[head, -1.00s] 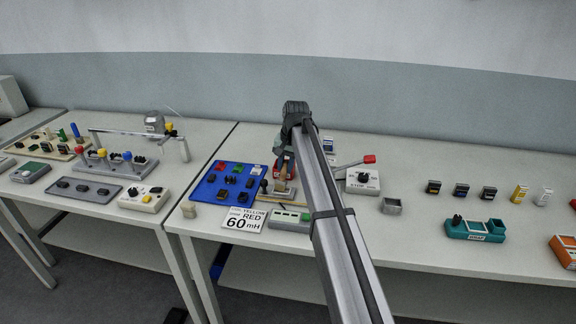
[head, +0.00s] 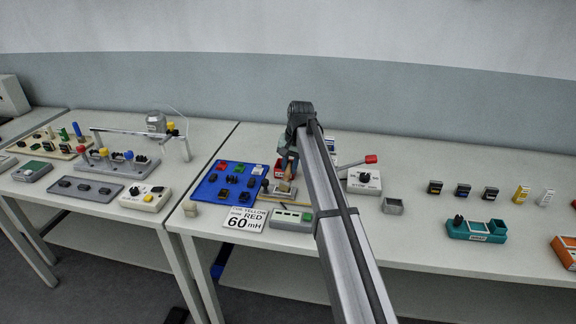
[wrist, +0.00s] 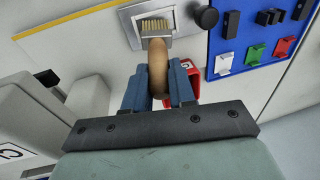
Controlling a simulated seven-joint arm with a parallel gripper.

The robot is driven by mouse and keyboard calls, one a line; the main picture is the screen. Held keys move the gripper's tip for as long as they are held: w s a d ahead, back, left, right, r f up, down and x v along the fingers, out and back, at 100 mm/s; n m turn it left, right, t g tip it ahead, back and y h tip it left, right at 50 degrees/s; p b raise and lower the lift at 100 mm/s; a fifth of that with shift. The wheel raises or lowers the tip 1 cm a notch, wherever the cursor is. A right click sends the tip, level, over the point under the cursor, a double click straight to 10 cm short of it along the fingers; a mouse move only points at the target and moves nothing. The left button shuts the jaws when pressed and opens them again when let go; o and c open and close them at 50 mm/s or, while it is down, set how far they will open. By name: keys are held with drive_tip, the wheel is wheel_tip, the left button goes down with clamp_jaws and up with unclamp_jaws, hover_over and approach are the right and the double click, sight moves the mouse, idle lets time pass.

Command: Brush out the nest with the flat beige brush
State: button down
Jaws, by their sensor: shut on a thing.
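My gripper (wrist: 160,92) is shut on the tan handle of the flat beige brush (wrist: 158,68), between its two blue fingers. In the wrist view the handle points toward the nest (wrist: 137,37), a grey square-framed socket. Pale bristle-like strips show inside the frame, at the handle's far end; whether they touch the nest floor I cannot tell. In the head view my gripper (head: 288,167) is just above and behind the nest (head: 284,192), and the arm hides part of this area.
A blue board (head: 228,186) with several small connectors lies left of the nest. A round black knob (wrist: 206,17) and a red box (wrist: 190,80) are close to my gripper. A grey box with green button (head: 291,220) and a lever box (head: 364,180) stand nearby.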

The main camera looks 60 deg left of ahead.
drive_tip(key=shift+w+d, duration=0.2)
drive_tip(key=shift+s+a, duration=0.55)
drive_tip(key=shift+w+d, duration=0.55)
drive_tip(key=shift+d, duration=0.05)
drive_tip(key=shift+r, duration=0.1)
drive_tip(key=shift+r, duration=2.95)
drive_tip(key=shift+r, duration=0.1)
drive_tip(key=shift+r, duration=1.4)
